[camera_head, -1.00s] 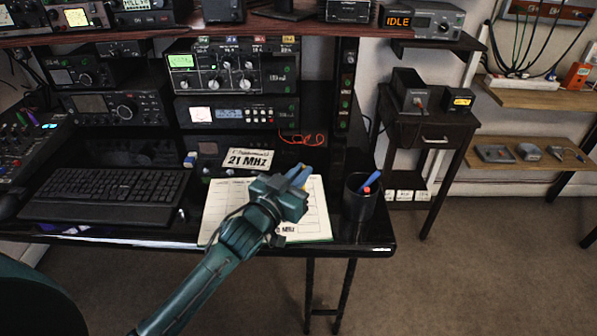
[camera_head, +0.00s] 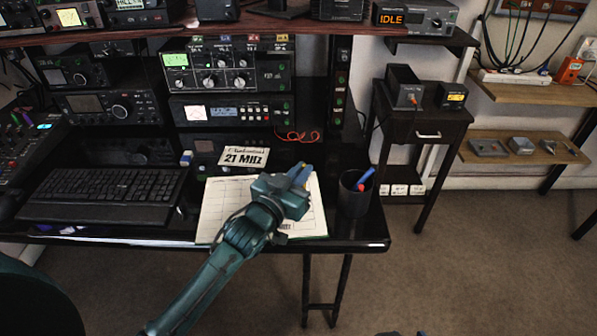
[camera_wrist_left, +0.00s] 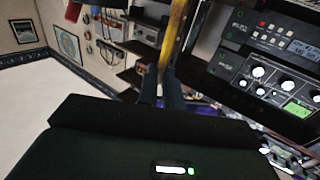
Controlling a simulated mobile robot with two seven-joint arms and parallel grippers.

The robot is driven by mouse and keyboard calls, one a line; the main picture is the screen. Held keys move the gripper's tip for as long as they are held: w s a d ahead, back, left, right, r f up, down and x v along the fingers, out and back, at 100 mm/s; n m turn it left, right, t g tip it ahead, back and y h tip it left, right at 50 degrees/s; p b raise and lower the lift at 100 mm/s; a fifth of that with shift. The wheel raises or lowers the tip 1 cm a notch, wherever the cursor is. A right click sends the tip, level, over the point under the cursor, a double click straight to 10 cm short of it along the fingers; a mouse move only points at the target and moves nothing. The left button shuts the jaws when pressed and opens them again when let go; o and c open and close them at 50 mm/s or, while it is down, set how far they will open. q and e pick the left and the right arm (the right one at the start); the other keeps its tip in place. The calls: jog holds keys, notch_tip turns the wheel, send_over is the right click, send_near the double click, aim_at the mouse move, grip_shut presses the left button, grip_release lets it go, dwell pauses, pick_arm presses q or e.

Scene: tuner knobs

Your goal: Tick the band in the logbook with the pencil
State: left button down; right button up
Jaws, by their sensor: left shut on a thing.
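The open logbook (camera_head: 225,203) lies on the desk, its pages ruled in a grid. My left gripper (camera_head: 300,175) is over its upper right part and hides much of that page. It is shut on the yellow pencil (camera_wrist_left: 174,38), which stands out between the fingers in the left wrist view. In the head view only a little yellow shows at the fingers, and the pencil's tip is hidden. I cannot tell whether it touches the page. A card reading 21 MHz (camera_head: 236,151) stands behind the logbook. A small part of my right arm may show at the bottom edge.
A dark pen cup (camera_head: 355,196) with red and blue pens stands right of the logbook. A keyboard (camera_head: 105,190) lies to the left, and radios (camera_head: 228,70) are stacked behind. The desk's front edge is close below the logbook.

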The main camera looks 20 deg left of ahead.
pick_arm(q)
jog(key=shift+w+d+p, duration=0.4)
jog(key=shift+w+p, duration=0.2)
jog(key=shift+w, duration=0.1)
dwell(0.5)
